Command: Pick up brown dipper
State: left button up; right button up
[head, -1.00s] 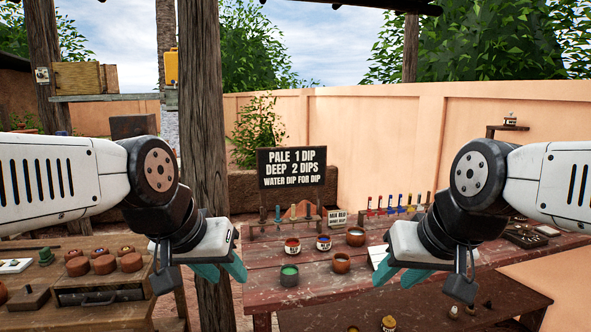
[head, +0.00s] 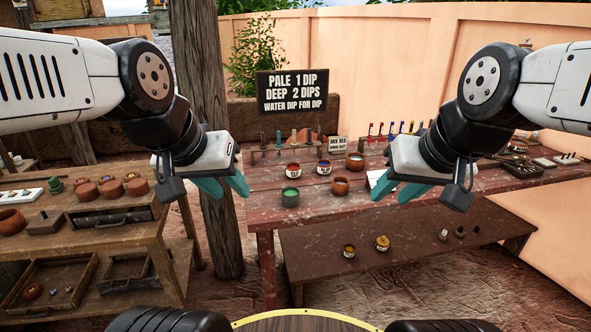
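A small wooden rack (head: 287,148) holds several upright dippers at the back of the red table, below the sign. Their handles are small and differ in colour. I cannot tell for certain which one is brown. My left gripper (head: 231,194) is open and empty at the table's left edge in the picture, in front of and left of the rack. My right gripper (head: 390,197) is open and empty over the right part of the table, covering part of a white card (head: 379,178).
On the red table (head: 325,207) stand a green-filled pot (head: 290,197), a brown bowl (head: 341,186) and several paint pots. A second rack of coloured sticks stands behind my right gripper. A wooden post (head: 211,100) rises left of the table. A wooden bench (head: 120,232) stands left.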

aim_at(262, 147)
jog(key=i+j+z, duration=0.25)
jog(key=i+j, duration=0.85)
jog(key=i, duration=0.15)
